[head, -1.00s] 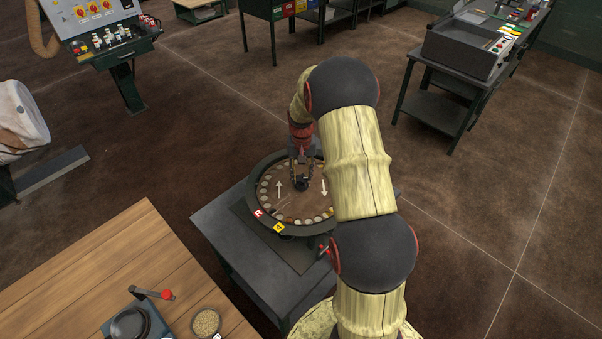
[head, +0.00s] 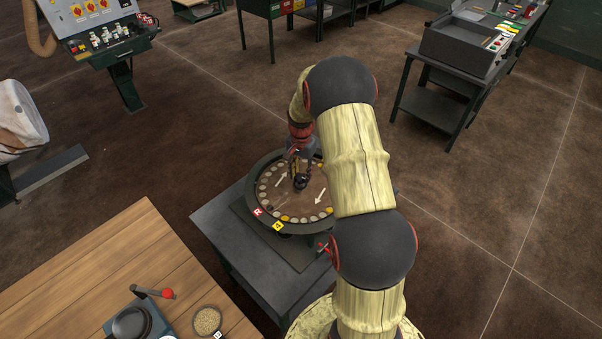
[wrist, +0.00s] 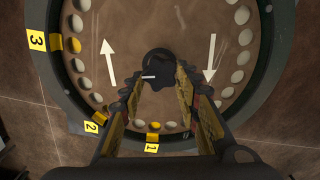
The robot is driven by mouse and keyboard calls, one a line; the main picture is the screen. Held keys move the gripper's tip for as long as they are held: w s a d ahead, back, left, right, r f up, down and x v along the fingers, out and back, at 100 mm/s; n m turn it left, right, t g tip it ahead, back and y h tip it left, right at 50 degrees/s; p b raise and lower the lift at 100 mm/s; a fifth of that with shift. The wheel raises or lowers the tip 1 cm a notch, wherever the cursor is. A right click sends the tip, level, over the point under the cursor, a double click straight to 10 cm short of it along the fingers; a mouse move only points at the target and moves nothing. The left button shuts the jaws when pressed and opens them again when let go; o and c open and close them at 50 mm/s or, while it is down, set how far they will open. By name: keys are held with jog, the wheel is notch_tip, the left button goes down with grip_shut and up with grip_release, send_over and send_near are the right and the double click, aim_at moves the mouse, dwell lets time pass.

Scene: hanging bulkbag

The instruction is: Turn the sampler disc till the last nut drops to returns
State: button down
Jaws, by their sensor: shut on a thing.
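The sampler disc (head: 288,206) is a round brown plate with white arrows and a ring of pockets holding pale and yellowish pieces, inside a dark rim. In the wrist view the disc (wrist: 176,25) fills the upper picture, with a dark knob (wrist: 160,68) at its centre. My gripper (head: 299,178) is over the disc's middle; in the wrist view its fingers (wrist: 158,85) are closed around the knob. Yellow tags 1 (wrist: 152,142), 2 (wrist: 91,126) and 3 (wrist: 37,41) sit at the rim. A red R tag (head: 258,211) shows in the head view. I cannot single out the last nut.
The disc stands on a grey table (head: 225,222). A wooden bench (head: 110,255) with a red-knobbed crank device (head: 130,322) and a bowl of grains (head: 206,321) is at lower left. A control console (head: 95,35) and a grey workbench (head: 458,50) stand farther back.

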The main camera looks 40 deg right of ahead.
aim_at(301, 175)
dwell(0.3)
jog(key=c, duration=1.3)
grip_release()
jog(key=shift+c, duration=0.2)
jog(key=shift+o, duration=0.2)
notch_tip(301, 175, up, 12)
